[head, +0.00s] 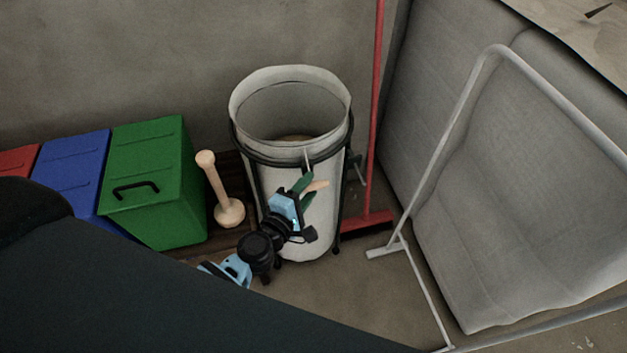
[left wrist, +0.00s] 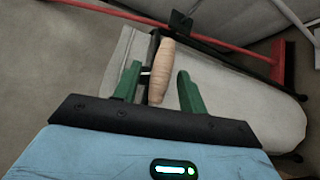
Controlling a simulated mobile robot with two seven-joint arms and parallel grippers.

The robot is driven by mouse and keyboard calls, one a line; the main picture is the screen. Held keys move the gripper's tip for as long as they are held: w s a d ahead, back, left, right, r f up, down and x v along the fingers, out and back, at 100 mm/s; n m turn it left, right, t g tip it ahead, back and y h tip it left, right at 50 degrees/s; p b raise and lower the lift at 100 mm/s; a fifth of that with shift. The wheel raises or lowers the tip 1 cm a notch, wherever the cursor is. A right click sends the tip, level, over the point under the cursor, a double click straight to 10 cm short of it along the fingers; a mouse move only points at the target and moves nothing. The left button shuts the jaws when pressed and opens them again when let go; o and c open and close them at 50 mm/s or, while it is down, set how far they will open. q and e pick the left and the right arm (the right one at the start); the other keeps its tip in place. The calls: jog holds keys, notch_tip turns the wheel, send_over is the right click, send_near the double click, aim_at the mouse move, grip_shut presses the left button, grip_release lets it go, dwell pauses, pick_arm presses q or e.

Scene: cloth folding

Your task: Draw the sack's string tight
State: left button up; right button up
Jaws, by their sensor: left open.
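A tall off-white sack (head: 318,225) stands upright in a black wire stand (head: 350,128), its mouth wide open at the top. A pale strip, apparently the string (head: 307,157), hangs at the front below the rim. A tapered wooden handle (head: 318,186) is at its lower end; it also shows in the left wrist view (left wrist: 161,70). My left gripper (head: 305,188) is at the front of the sack with its green fingers spread. In the left wrist view the handle lies between these fingers (left wrist: 158,76), with a gap to the right finger. My right gripper is not in view.
Green (head: 150,180), blue (head: 72,172) and red (head: 18,160) bins stand at the left. A wooden plunger-like tool (head: 218,190) stands beside the sack. A red pole (head: 375,100) and a white metal frame (head: 460,110) stand to the right, before a grey cushioned piece (head: 530,190).

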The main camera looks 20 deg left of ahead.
pick_arm(q)
jog(key=shift+x, duration=1.5)
grip_shut()
jog(key=shift+s, duration=0.1)
